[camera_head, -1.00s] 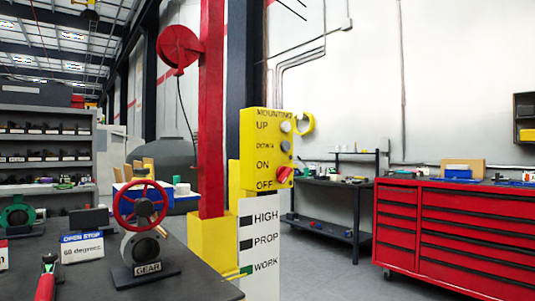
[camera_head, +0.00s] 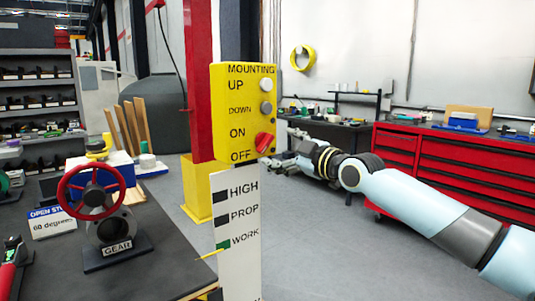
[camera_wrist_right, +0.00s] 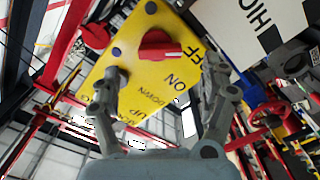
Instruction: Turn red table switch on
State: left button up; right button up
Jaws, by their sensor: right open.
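The red switch (camera_head: 264,142) is a rotary knob low on the right side of a yellow control box (camera_head: 240,118), beside the printed ON and OFF. In the right wrist view the red knob (camera_wrist_right: 160,46) shows a white mark on the side toward the ON and OFF lettering. My right gripper (camera_head: 284,150) is just right of the box in the head view, partly behind its edge. In the wrist view its fingers (camera_wrist_right: 160,82) are spread, with the knob ahead of the gap between them; nothing is held. My left gripper is out of view.
White and grey buttons (camera_head: 266,95) sit above the switch. A white HIGH/PROP/WORK panel (camera_head: 238,225) stands below the box. A dark table (camera_head: 150,265) with a red handwheel (camera_head: 90,193) is at left. A red cabinet (camera_head: 470,170) stands behind my right arm.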

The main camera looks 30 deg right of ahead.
aim_at(267, 144)
jog(key=w, duration=0.4)
jog(key=shift+w+a+r+b, duration=0.1)
jog(key=shift+w+a+b, duration=0.2)
jog(key=shift+w+b, duration=0.1)
jog(key=shift+w, duration=0.65)
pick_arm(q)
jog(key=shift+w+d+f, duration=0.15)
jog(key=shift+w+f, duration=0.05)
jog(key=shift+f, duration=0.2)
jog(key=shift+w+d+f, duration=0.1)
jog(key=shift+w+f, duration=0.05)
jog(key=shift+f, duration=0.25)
pick_arm(e)
jog(key=c, duration=1.2)
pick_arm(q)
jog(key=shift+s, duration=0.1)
